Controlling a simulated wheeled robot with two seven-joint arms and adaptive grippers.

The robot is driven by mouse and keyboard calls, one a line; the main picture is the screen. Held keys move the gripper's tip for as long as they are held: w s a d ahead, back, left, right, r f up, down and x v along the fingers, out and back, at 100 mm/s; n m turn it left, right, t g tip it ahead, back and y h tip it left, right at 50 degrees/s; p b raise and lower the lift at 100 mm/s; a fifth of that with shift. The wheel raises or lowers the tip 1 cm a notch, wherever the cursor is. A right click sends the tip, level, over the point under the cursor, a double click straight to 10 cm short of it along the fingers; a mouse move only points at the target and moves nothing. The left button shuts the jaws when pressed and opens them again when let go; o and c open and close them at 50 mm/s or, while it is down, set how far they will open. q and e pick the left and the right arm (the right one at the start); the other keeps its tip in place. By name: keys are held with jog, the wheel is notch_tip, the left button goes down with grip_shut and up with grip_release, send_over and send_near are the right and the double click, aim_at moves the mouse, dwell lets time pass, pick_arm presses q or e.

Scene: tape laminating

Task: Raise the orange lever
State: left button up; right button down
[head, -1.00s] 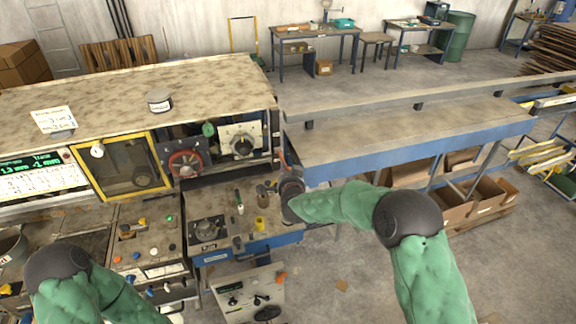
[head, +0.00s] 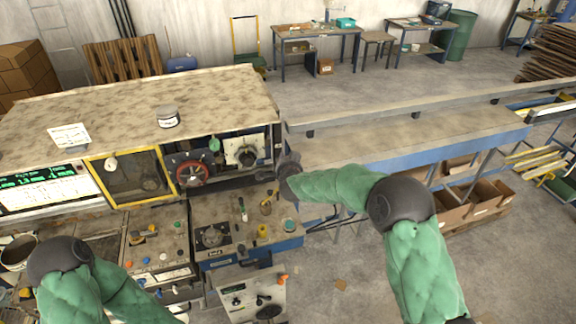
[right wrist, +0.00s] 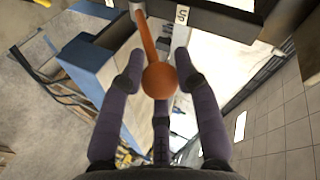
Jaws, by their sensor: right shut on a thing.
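The orange lever (right wrist: 148,40) shows in the right wrist view as an orange rod with a round ball knob (right wrist: 159,80). Its rod runs up from the knob to a grey mount at the top edge. My right gripper (right wrist: 158,62) has its dark fingers on both sides of the lever, shut on it close to the knob. In the head view my right wrist (head: 288,178) is at the right end of the machine and hides the lever and the fingers. My left arm is at the lower left; its gripper is out of view.
An "Up" label (right wrist: 182,15) is beside the lever mount. In the head view, a red handwheel (head: 193,172) and a control shelf (head: 240,245) with small pots are left of my right wrist. A long blue-edged conveyor table (head: 430,145) extends to the right.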

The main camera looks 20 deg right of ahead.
jog(key=shift+w+r, duration=0.2)
jog(key=shift+r, duration=0.25)
jog(key=c, duration=0.9)
grip_release()
jog(key=shift+a, duration=0.1)
jog(key=shift+a+f, duration=0.1)
jog(key=shift+f, duration=0.05)
jog(key=shift+s, duration=0.2)
jog(key=v, duration=1.1)
jog(key=shift+s+r, duration=0.2)
